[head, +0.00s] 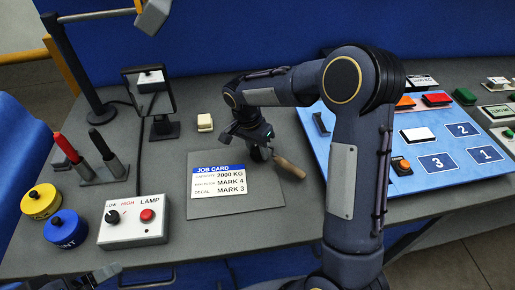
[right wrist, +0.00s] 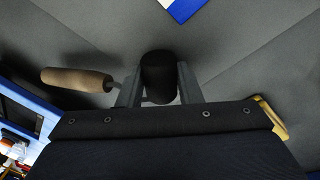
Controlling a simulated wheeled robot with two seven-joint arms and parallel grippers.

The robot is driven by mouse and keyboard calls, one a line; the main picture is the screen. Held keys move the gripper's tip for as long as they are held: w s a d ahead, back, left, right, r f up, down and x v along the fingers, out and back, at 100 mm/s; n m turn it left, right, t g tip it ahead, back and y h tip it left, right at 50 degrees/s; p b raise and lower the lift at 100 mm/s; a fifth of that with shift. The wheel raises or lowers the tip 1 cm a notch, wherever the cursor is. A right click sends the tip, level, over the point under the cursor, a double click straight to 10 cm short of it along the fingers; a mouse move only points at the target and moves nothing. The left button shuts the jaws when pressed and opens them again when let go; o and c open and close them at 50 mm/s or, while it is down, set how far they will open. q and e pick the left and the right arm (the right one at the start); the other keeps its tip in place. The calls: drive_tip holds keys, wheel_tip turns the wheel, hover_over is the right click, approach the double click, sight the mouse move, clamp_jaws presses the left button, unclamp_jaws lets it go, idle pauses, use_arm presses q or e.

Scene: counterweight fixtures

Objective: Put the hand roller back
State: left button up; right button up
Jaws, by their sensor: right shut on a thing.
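The hand roller has a wooden handle (head: 290,168) and a dark roller head. My right gripper (head: 256,146) is shut on it, low over the grey mat (head: 262,198) near the job card (head: 219,181). In the right wrist view, the black roller head (right wrist: 158,73) sits between the two fingers (right wrist: 158,85). Its wooden handle (right wrist: 77,79) sticks out to the left there. I cannot tell whether the roller touches the mat.
At the left stand a tool stand (head: 104,173), a lamp switch box (head: 133,222), and yellow (head: 40,203) and blue (head: 66,229) pots. A small mirror-like plate (head: 150,92) and a cream block (head: 205,122) are behind the mat. A blue board (head: 440,135) lies at the right.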

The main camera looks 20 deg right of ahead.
drive_tip(key=shift+f+b, duration=0.4)
drive_tip(key=shift+f, duration=0.15)
drive_tip(key=shift+s+f, duration=0.1)
drive_tip(key=shift+f, duration=0.1)
